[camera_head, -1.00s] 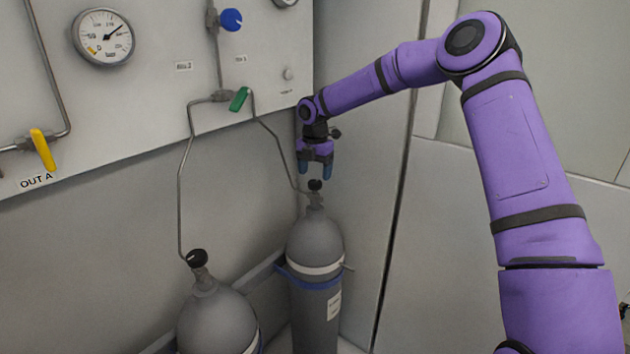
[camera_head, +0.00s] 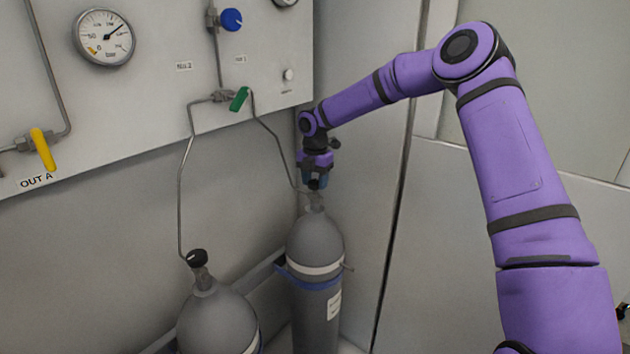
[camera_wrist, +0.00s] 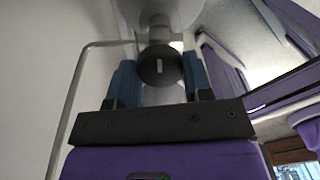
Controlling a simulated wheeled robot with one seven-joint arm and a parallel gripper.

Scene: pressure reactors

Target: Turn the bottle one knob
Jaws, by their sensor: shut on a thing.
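Two grey gas bottles with black top knobs stand below the panel. My gripper (camera_head: 315,182) is at the top of the right, farther bottle (camera_head: 315,243), pointing down, with its blue fingers around that bottle's black knob (camera_head: 314,184). In the wrist view the round black knob (camera_wrist: 160,66), with a short light mark on its face, sits between the two blue fingers (camera_wrist: 160,82). The fingers are shut on it. The nearer bottle (camera_head: 215,322) at lower left has its own black knob (camera_head: 197,258) uncovered. I cannot read which bottle is number one.
The wall panel carries a gauge (camera_head: 104,37), a blue knob (camera_head: 231,19), a green handle (camera_head: 239,99) and a yellow handle (camera_head: 43,149). Thin metal pipes (camera_head: 181,190) run down to the bottles. Walls stand close behind the right bottle.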

